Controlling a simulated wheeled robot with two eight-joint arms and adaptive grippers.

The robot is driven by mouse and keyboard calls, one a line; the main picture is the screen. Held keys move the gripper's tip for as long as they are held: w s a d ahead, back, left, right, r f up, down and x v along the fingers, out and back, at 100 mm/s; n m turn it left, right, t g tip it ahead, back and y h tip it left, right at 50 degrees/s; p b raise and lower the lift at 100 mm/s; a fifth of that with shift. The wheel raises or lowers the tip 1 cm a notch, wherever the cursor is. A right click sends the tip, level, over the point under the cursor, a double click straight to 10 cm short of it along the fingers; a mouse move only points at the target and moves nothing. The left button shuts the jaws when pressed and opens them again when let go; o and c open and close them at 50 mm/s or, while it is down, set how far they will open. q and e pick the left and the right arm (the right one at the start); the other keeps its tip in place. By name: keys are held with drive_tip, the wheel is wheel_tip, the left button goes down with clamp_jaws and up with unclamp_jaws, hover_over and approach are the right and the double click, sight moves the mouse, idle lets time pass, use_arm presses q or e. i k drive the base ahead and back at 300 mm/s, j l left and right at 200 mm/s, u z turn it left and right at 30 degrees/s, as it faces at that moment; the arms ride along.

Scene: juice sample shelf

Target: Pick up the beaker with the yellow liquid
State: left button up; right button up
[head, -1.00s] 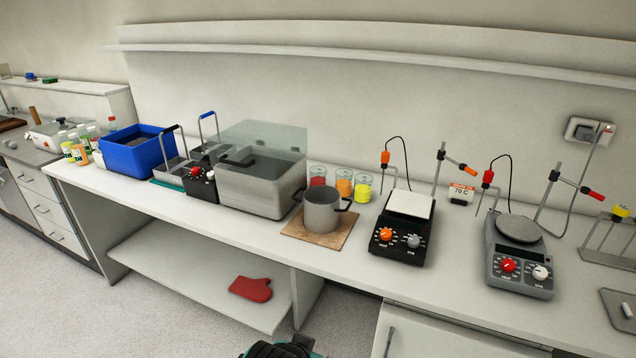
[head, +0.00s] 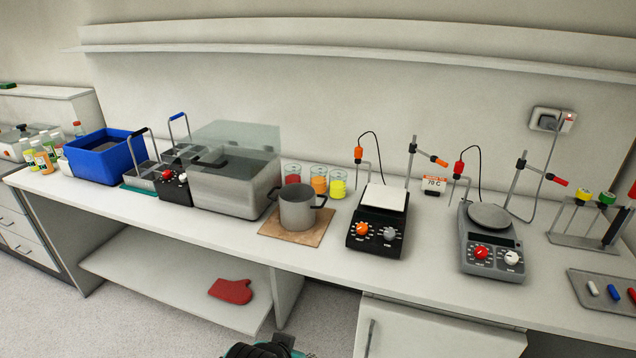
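The beaker with the yellow liquid (head: 338,184) stands upright on the bench against the wall, at the right end of a row of three beakers. The beaker with orange liquid (head: 319,181) is directly to its left, and the beaker with red liquid (head: 293,175) is left of that. Neither of my grippers can be made out in the head view. Only a dark and teal part of my own body shows at the bottom edge.
A grey pot (head: 297,209) on a brown board (head: 311,236) stands in front of the beakers. A black hotplate (head: 377,226) is to their right, a grey water bath (head: 238,186) to their left. A grey stirrer (head: 490,245) stands further right. Bare bench lies along the front edge.

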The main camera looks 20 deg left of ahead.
sight(338, 184)
drive_tip(key=z, duration=0.35)
drive_tip(key=j+z, duration=1.05)
drive_tip(key=i+l, duration=0.05)
